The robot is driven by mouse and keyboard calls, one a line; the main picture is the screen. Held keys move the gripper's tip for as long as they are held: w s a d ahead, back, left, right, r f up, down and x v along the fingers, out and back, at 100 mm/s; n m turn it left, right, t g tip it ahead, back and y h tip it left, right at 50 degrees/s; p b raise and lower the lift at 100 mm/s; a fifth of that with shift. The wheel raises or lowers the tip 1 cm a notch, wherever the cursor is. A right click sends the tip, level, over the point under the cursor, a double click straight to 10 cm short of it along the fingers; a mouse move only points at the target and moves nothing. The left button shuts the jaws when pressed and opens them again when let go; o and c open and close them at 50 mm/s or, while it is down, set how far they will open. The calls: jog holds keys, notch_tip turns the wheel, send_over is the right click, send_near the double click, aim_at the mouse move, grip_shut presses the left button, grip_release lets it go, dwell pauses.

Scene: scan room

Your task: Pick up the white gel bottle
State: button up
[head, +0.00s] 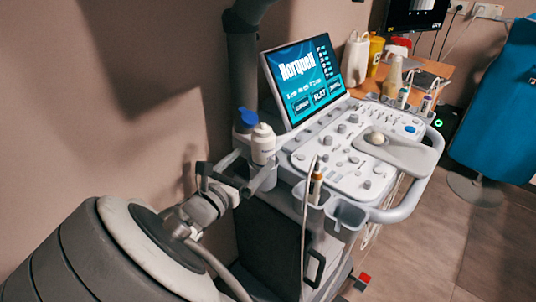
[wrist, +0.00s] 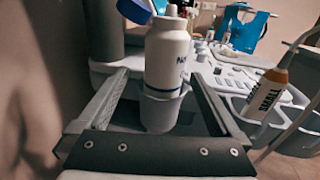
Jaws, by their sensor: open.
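A white bottle (head: 263,145) with a pale cap stands upright at the near left side of the ultrasound cart. In the wrist view the white bottle (wrist: 167,58) sits in a grey cup holder (wrist: 160,108) and has dark lettering on its right side. My gripper (head: 256,163) is open, with one finger on each side of the bottle and holder. In the wrist view my gripper (wrist: 160,78) shows gaps on both sides of the bottle, so I see no grip on it. The bottle's base is hidden in the holder.
A probe (wrist: 267,93) hangs in a holder on the right. The console (head: 345,150) and lit screen (head: 303,78) lie beyond. The wall (head: 110,90) is on the left.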

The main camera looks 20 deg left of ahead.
aim_at(257, 158)
jog(key=w+b, duration=0.1)
jog(key=w, duration=0.1)
jog(key=w+d+b, duration=0.1)
jog(key=w, duration=0.2)
jog(key=shift+w+r, duration=0.1)
jog(key=shift+w, duration=0.1)
grip_shut()
dwell(0.3)
notch_tip(257, 158, up, 10)
jog(key=p, duration=0.3)
jog(key=shift+p, duration=0.4)
jog(key=c, duration=0.6)
grip_release()
jog(key=shift+c, duration=1.3)
